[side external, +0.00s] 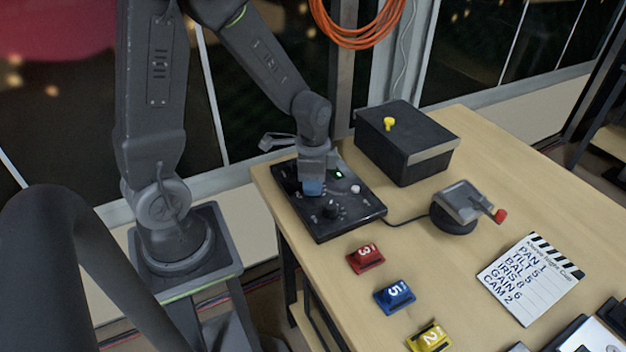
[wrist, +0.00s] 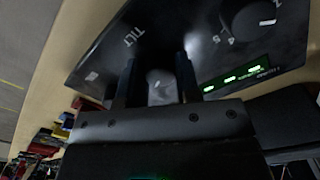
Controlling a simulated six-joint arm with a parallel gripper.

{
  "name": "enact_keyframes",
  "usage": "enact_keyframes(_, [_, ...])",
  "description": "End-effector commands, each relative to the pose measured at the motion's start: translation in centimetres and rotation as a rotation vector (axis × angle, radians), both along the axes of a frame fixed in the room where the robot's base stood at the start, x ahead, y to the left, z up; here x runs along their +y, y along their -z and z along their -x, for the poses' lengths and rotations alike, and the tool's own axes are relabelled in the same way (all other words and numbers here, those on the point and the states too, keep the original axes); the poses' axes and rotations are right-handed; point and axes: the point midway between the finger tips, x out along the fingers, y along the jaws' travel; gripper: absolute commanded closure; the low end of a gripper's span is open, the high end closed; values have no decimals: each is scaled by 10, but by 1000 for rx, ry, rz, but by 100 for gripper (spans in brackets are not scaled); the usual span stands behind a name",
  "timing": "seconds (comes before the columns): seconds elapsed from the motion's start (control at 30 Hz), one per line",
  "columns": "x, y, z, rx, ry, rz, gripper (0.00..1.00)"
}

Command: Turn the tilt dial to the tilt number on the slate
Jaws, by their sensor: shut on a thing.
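The control panel (side external: 350,226) is a black box on the table. My gripper (side external: 313,190) reaches down onto it from above. In the wrist view my gripper (wrist: 156,85) has one finger on each side of the tilt dial (wrist: 160,84), shut on it, beside the TILT lettering. A small white mark shows on the dial; the number it points to cannot be read. In the side view my gripper hides the tilt dial. The slate (side external: 527,282) lies at the right with handwritten lines; its TILT line appears to read 5.
Another dial (wrist: 255,20) and a lit green display (wrist: 234,77) sit close by on the panel. A black box with a yellow knob (side external: 405,140) stands behind. A crank unit (side external: 455,212) and red, blue and yellow numbered blocks (side external: 395,296) lie on the table.

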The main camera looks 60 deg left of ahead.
Motion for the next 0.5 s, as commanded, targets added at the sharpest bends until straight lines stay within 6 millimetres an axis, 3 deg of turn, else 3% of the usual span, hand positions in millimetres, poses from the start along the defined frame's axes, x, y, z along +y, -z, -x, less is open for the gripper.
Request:
enact_keyframes(0.13, [0,0,0,-1,2,0,93])
enact_keyframes(0.17, [0,0,0,-1,2,0,68])
enact_keyframes(0.4, [0,0,0,-1,1,-1,44])
enact_keyframes(0.5, [0,0,0,-1,1,-1,44])
